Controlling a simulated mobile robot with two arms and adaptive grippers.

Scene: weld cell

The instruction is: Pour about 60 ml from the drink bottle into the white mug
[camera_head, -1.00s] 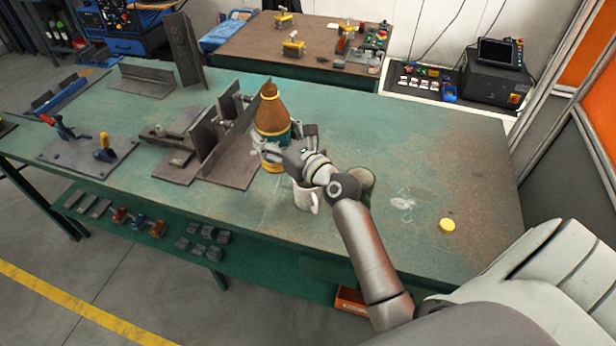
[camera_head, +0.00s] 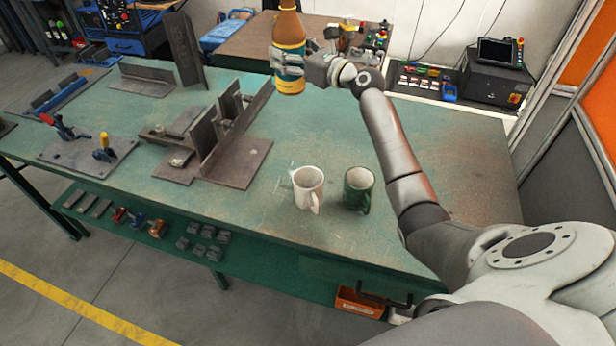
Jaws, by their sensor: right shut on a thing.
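The drink bottle (camera_head: 290,42) is brown with a teal and yellow label, and its top runs out of the picture. My right gripper (camera_head: 288,60) is shut on it and holds it upright, raised above the far part of the green table. The white mug (camera_head: 308,187) stands upright on the table, nearer than the bottle and below it in the picture, with its handle towards the front right. The bottle is apart from the mug. What is inside the bottle I cannot tell. My left gripper is not in view.
A dark green mug (camera_head: 357,190) stands just right of the white mug. Steel plates and angle pieces (camera_head: 232,150) stand to the left on the green table (camera_head: 440,180). A brown table (camera_head: 245,45) with equipment is behind. The table around the mugs is clear.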

